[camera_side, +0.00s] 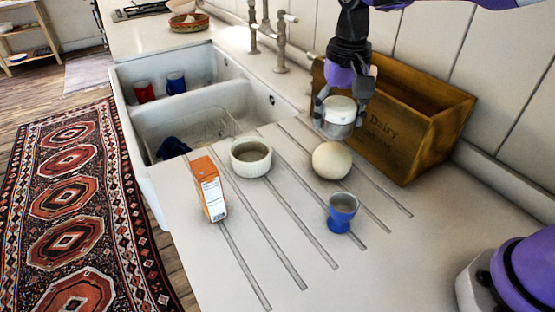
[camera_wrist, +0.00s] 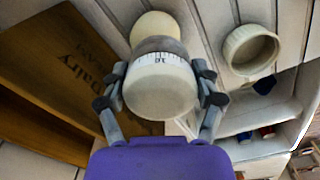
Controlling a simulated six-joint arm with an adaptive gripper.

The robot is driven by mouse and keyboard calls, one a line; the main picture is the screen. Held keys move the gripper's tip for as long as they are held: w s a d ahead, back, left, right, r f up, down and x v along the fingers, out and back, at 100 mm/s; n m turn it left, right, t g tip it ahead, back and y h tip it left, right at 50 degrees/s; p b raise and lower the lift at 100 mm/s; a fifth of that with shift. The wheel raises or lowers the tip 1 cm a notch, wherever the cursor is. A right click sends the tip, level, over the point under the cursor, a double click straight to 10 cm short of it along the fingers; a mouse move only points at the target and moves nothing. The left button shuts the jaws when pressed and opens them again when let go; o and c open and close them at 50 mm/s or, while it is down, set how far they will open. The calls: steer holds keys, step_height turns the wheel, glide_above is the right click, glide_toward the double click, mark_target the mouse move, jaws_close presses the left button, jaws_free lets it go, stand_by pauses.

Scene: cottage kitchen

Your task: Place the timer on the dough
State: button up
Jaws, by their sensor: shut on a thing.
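The timer (camera_side: 339,112) is a round white and grey piece with a numbered scale, which shows in the wrist view (camera_wrist: 160,88). My gripper (camera_side: 341,106) is shut on the timer, with a finger on each side, and holds it above the counter. The dough (camera_side: 332,160) is a pale cream ball on the counter. In the side view the dough is just below the timer, with the timer slightly behind it. In the wrist view the dough (camera_wrist: 155,26) shows beyond the timer, which partly hides it.
A wooden crate (camera_side: 408,127) stands close behind and right of my gripper. A cream bowl (camera_side: 251,166), an orange box (camera_side: 208,190) and a blue cup (camera_side: 342,211) stand on the grooved counter. The sink (camera_side: 165,112) is at left. The counter's front is clear.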

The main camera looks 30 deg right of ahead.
mark_target(335, 148)
steer(key=shift+w+d+f, duration=0.6)
steer(key=shift+w+d, duration=0.05)
steer(key=shift+d, duration=0.15)
steer(key=shift+f, duration=2.05)
steer(key=shift+f, duration=0.1)
steer(key=o, duration=1.4)
